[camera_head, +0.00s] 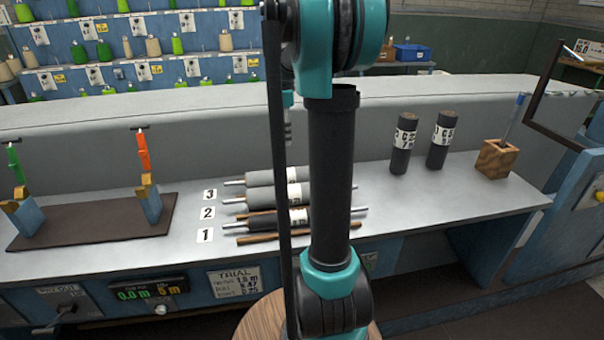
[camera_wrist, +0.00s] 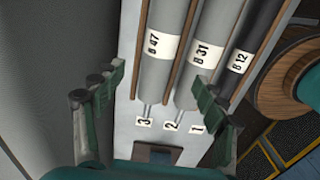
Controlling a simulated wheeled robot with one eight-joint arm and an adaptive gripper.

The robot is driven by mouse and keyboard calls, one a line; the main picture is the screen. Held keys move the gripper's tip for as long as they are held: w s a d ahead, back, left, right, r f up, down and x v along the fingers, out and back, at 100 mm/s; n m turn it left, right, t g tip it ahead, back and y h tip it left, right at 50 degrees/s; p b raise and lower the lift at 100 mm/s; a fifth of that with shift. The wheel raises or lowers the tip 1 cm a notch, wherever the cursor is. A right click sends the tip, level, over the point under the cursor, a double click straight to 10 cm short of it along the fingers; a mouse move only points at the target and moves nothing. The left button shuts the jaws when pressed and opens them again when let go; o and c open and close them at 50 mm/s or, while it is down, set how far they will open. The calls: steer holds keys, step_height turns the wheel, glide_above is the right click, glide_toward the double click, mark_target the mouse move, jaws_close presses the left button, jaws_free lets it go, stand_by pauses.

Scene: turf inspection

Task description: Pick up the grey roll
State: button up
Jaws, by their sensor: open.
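Two grey rolls lie side by side on the bench, both with white labels. The one by number 3 (camera_head: 262,178) reads B 47 in the wrist view (camera_wrist: 167,75). The one by number 2 (camera_head: 265,196) reads B 31 in the wrist view (camera_wrist: 205,75). A darker roll by number 1 (camera_head: 290,221), labelled B 12 (camera_wrist: 243,60), lies beside them. My gripper (camera_wrist: 159,80) is open and empty; its fingers show on either side of the grey rolls' near ends. I cannot tell its height above them. In the head view my arm hides the rolls' right parts.
Wooden strips (camera_head: 258,238) lie between and beside the rolls. Two dark rolls (camera_head: 403,145) (camera_head: 440,140) stand upright to the right, near a wooden block (camera_head: 497,158). A brown mat (camera_head: 95,222) with two clamp-like stands lies left. The low grey wall (camera_head: 120,130) runs behind the bench.

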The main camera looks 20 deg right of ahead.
mark_target(288, 169)
step_height(288, 169, down, 11)
steer(key=shift+f, duration=0.15)
steer(key=shift+s+d+f, duration=0.1)
steer(key=shift+f, duration=1.4)
steer(key=shift+s+d+f, duration=0.1)
steer(key=shift+f, duration=1.35)
jaws_close()
